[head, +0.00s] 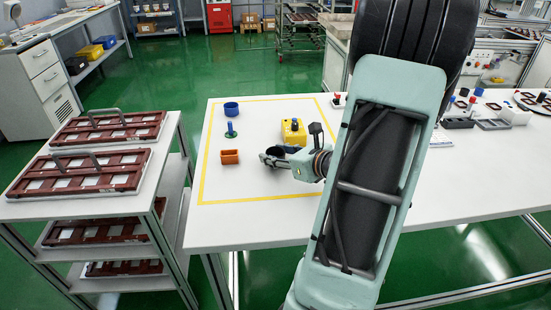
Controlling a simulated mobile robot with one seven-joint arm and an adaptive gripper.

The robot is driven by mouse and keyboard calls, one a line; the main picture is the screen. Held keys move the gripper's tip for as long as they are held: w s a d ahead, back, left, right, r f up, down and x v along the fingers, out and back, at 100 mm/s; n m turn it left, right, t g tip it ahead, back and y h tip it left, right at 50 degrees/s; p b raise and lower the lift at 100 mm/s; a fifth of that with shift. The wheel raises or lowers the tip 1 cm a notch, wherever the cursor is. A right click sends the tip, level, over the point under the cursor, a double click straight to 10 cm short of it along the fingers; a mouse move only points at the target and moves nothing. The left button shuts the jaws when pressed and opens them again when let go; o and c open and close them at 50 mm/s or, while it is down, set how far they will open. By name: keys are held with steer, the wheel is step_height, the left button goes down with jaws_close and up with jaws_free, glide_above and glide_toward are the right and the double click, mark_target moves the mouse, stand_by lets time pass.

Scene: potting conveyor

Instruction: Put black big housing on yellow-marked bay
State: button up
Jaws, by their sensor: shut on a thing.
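My gripper (272,159) is over the area outlined by yellow lines on the white table, the yellow-marked bay (250,199). It is shut on a dark, rounded piece that looks like the black big housing (277,150). The gripper fingers and wrist partly hide this piece. I cannot tell whether it touches the table. A yellow box-like part (293,131) stands just behind it, inside the bay.
A rack with brown trays (80,170) stands left of the table.

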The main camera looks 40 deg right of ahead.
steer(key=shift+f, duration=0.35)
steer(key=shift+f, duration=0.15)
steer(key=o, duration=1)
steer(key=shift+c, duration=0.2)
steer(key=shift+r, duration=0.2)
steer(key=p+v, duration=0.1)
steer(key=v, duration=1.1)
steer(key=shift+s+a+f+p, duration=0.1)
steer(key=shift+p, duration=0.25)
steer(key=shift+a, duration=0.1)
